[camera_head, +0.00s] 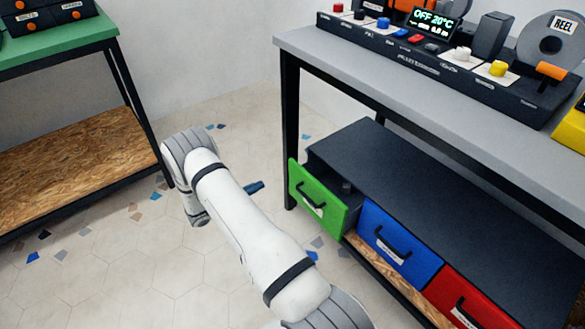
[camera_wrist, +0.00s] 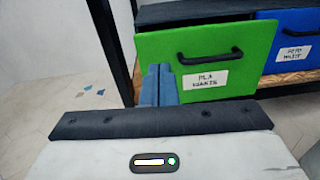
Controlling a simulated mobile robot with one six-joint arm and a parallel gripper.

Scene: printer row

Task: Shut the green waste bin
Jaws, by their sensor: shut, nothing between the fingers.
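The green waste bin (camera_head: 317,198) is a drawer with a black handle, at the left end of the row under the grey table. It stands pulled out, with its front ahead of the blue bin and a dark opening behind it. In the wrist view its green front (camera_wrist: 208,55) carries a white label that seems to read PLA WASTE. My gripper (camera_head: 258,186) is shut and empty, left of the green front with a gap in the head view. In the wrist view its blue-grey fingers (camera_wrist: 159,80) overlap the front's lower left part; contact cannot be told.
The blue bin (camera_head: 398,243) and red bin (camera_head: 470,300) stand to the right, their fronts set back. A black table leg (camera_head: 290,130) rises just behind the green bin. A green-topped bench (camera_head: 60,45) stands at left.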

